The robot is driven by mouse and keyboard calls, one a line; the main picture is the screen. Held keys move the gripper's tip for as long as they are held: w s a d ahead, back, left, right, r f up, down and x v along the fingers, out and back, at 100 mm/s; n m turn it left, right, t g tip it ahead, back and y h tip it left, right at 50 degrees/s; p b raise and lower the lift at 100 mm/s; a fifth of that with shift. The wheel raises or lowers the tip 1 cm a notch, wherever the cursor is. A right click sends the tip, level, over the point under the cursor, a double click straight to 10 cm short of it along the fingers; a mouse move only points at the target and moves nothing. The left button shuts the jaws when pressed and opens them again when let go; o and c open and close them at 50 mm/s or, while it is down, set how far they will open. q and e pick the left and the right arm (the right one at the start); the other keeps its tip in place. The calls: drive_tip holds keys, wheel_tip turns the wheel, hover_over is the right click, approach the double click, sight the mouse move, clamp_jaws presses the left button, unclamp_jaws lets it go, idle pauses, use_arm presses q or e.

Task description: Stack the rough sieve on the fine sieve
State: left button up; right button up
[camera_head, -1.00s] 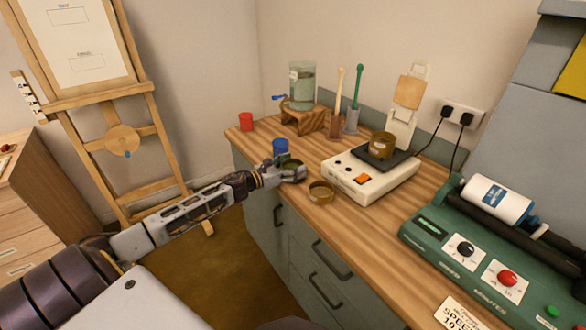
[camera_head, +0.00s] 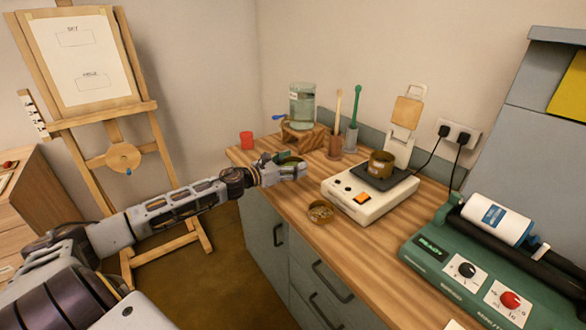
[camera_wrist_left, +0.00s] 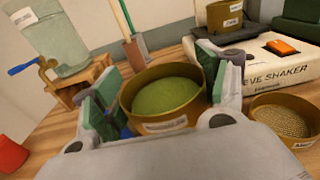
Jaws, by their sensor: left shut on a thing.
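My left gripper (camera_head: 292,171) is shut on a round brown-rimmed vessel (camera_wrist_left: 190,115) with a green layer inside. One finger shows on each side of it in the wrist view, and it looks raised above the table. I cannot tell whether the green is mesh or powder. A brass-coloured sieve with coarse mesh (camera_head: 322,220) lies on the table, in front of the gripper and left of the shaker; it is also at the right of the wrist view (camera_wrist_left: 284,120). A brown round vessel (camera_head: 381,167) stands on the sieve shaker's dark plate. The labels are too small to read. My right gripper is out of view.
The white sieve shaker (camera_head: 360,203) stands right of the gripper. Behind are a glass jar on a wooden stand (camera_head: 303,136), two brush holders and a red cup (camera_head: 247,141). A green roller machine (camera_head: 470,260) fills the right. Bare table lies between.

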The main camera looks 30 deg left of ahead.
use_arm(q)
drive_tip(key=shift+r, duration=0.1)
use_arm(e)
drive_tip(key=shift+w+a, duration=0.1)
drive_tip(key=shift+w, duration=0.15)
